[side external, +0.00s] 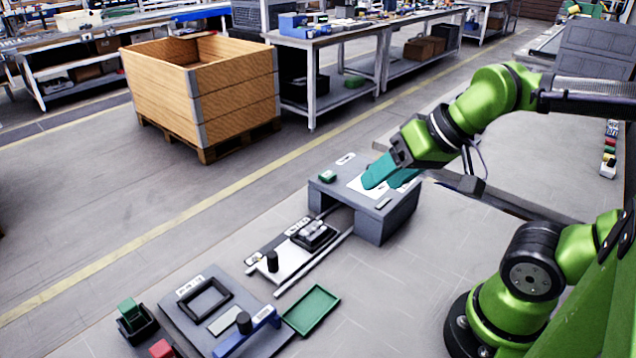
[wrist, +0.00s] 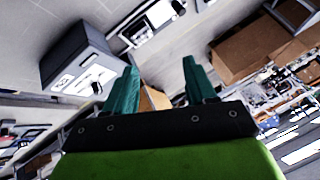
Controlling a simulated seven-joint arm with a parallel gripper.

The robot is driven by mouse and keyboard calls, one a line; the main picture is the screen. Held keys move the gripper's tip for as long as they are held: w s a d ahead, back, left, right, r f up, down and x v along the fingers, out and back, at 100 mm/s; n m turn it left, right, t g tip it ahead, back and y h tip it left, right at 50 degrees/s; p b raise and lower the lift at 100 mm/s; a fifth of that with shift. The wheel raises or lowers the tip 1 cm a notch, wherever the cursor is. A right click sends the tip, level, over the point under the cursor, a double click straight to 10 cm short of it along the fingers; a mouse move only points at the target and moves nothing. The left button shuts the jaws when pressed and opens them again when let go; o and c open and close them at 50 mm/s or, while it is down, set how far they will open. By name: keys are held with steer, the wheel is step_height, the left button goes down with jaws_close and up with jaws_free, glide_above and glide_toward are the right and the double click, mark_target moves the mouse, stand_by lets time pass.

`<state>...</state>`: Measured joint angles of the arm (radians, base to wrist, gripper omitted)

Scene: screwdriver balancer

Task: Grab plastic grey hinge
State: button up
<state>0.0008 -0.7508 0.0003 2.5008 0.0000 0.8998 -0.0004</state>
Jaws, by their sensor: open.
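My gripper (side external: 382,181) is above the top of a grey box-shaped stand (side external: 385,228), its teal fingers spread and nothing between them. In the wrist view my gripper (wrist: 159,66) has its two fingers wide apart, and the stand (wrist: 72,48) lies to their left. A small grey piece (side external: 383,204) lies on the stand's top near its front edge; I cannot tell whether it is the plastic grey hinge. A white patch (side external: 360,187) on the top is partly hidden by the fingers. A dark grey part (side external: 314,234) sits on the slide in front of the stand.
A green block (side external: 328,176) is on the stand's far left corner. Rails with a black knob (side external: 272,261) run out from the stand. A green tray (side external: 311,310) and a grey fixture plate (side external: 196,318) lie nearer. A wooden crate (side external: 240,98) stands behind on the floor.

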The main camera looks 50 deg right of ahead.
steer(key=shift+o, duration=1.3)
